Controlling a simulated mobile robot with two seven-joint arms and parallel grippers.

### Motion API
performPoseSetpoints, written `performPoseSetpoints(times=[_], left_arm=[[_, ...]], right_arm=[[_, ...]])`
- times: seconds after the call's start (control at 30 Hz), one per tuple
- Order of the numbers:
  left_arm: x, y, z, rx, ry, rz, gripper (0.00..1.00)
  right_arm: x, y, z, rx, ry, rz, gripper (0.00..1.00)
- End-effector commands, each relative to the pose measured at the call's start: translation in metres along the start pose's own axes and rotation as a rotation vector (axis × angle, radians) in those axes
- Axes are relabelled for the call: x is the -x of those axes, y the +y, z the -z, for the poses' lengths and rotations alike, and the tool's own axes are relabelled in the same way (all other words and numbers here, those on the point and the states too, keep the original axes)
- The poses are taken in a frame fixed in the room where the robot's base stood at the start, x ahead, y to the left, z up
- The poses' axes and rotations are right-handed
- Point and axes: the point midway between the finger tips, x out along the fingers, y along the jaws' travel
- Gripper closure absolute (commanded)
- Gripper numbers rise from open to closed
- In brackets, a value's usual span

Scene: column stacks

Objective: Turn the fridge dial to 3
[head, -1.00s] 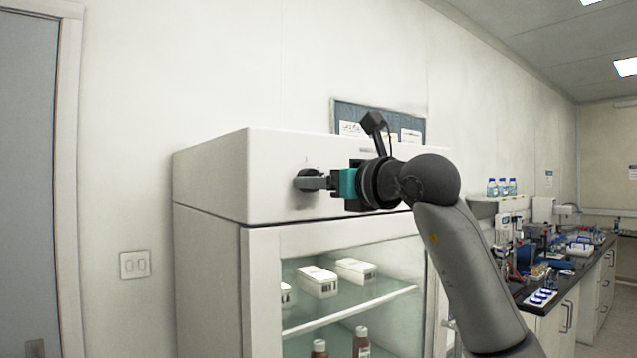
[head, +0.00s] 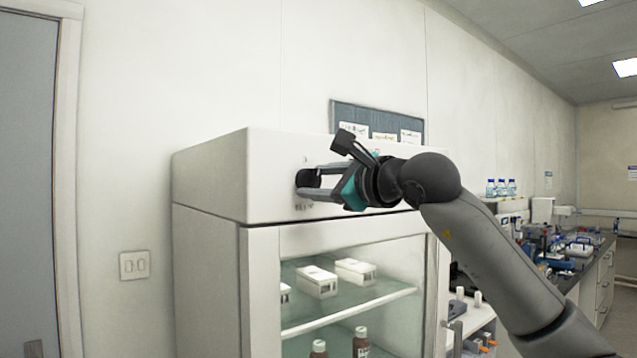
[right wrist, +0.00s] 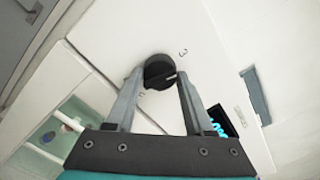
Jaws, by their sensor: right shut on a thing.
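The fridge (head: 212,205) is a white cabinet with a glass front. Its black round dial (head: 309,178) is on the upper front panel. My right gripper (head: 310,181) is at the panel, shut on the dial with one finger on each side. Another mark near the left finger is partly hidden. My left gripper is not in view.
Behind the glass, white boxes (head: 355,270) stand on a shelf and brown bottles (head: 361,341) below. A lab bench (head: 590,270) with equipment runs along the right. A light switch (head: 134,265) and door (head: 28,180) are at the left.

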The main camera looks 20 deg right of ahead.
Motion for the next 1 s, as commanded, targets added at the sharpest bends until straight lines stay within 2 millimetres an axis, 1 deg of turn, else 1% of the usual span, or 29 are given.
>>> performPoseSetpoints(times=[0.2, 0.4, 0.97, 1.0], left_arm=[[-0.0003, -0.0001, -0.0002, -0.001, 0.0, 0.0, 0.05], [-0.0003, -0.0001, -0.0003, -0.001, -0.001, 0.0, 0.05], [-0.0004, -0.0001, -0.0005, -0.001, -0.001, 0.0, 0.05], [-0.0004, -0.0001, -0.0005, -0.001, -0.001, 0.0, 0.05]], right_arm=[[0.0001, -0.0004, 0.0004, 0.131, 0.001, 0.0, 1.0], [-0.0002, 0.0002, 0.0004, 0.2, 0.001, -0.002, 1.0], [-0.0002, 0.0003, 0.0001, 0.234, 0.001, -0.002, 1.0], [-0.0003, 0.0003, 0.0001, 0.234, 0.001, -0.002, 0.45]])
